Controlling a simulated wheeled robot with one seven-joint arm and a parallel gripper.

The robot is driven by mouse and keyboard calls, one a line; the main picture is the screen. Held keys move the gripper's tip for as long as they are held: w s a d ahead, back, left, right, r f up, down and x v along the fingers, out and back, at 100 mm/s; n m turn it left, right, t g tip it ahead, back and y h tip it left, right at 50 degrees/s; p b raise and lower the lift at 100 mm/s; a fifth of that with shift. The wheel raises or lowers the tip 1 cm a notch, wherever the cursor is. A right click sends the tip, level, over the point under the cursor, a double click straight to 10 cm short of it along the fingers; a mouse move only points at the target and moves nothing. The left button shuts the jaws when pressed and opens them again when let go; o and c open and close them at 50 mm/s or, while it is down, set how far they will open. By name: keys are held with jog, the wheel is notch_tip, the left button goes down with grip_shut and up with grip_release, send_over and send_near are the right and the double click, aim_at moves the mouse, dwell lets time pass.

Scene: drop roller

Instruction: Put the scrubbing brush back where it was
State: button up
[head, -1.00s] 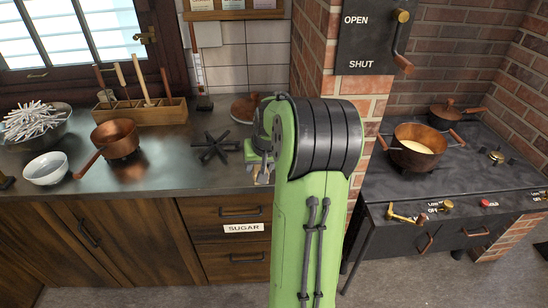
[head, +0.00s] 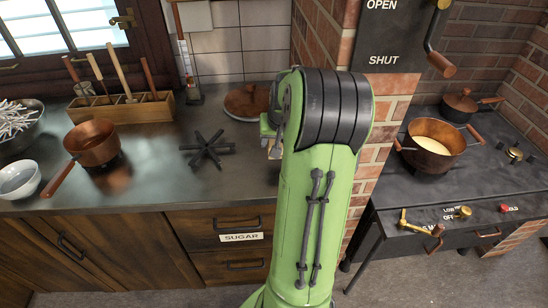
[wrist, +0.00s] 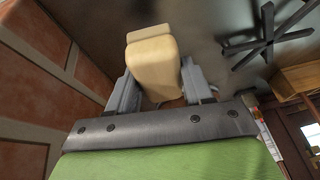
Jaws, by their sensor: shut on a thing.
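In the wrist view a pale cream block, which I take for the scrubbing brush (wrist: 153,62), sits between the two grey fingers of my gripper (wrist: 160,88). The fingers are shut on its sides. Its bristles cannot be made out. In the head view my green arm hides most of the gripper (head: 270,135), which is over the counter's right end beside the brick pillar. A small tan bit shows below it there. I cannot tell whether the brush touches the counter.
A wooden rack (head: 122,109) of handled tools, copper pan (head: 92,145) and white bowl (head: 18,180) stand further left. The brick pillar (head: 378,128) is close at right.

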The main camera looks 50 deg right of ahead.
aim_at(275, 165)
notch_tip(275, 165, down, 6)
jog(key=shift+w+d+f+b, duration=0.1)
jog(key=shift+f+b, duration=0.05)
jog(key=shift+b, duration=0.75)
jog(key=o, duration=1.4)
